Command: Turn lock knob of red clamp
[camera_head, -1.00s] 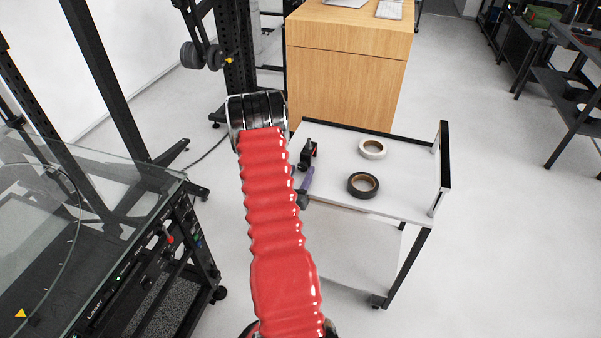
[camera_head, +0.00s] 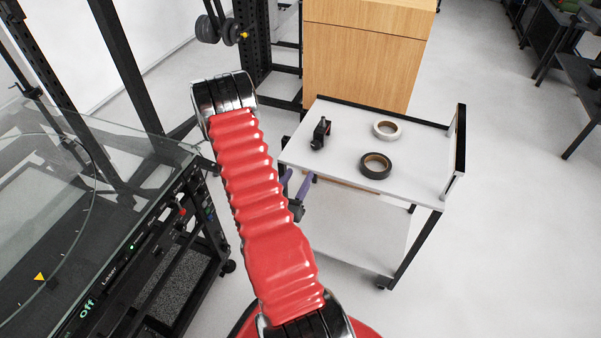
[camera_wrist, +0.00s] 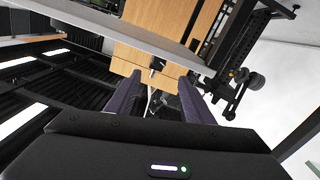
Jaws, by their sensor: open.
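A small black device (camera_head: 320,133) with a reddish part stands on the white cart. It may be the red clamp, but I cannot make out its lock knob. My gripper (camera_head: 296,184) has purple fingers. In the head view it is low at the cart's left front edge, apart from the device and partly hidden by my red-sleeved arm. The wrist view shows my gripper (camera_wrist: 159,76) with its two fingers spread and nothing held between them. A small dark thing (camera_wrist: 157,64) shows beyond the fingertips, too small to identify.
The cart (camera_head: 410,185) also bears a white tape roll (camera_head: 387,130) and a black tape roll (camera_head: 375,165). A wooden cabinet (camera_head: 365,60) stands behind it. A glass-topped bench (camera_head: 120,175) with a control panel is at left.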

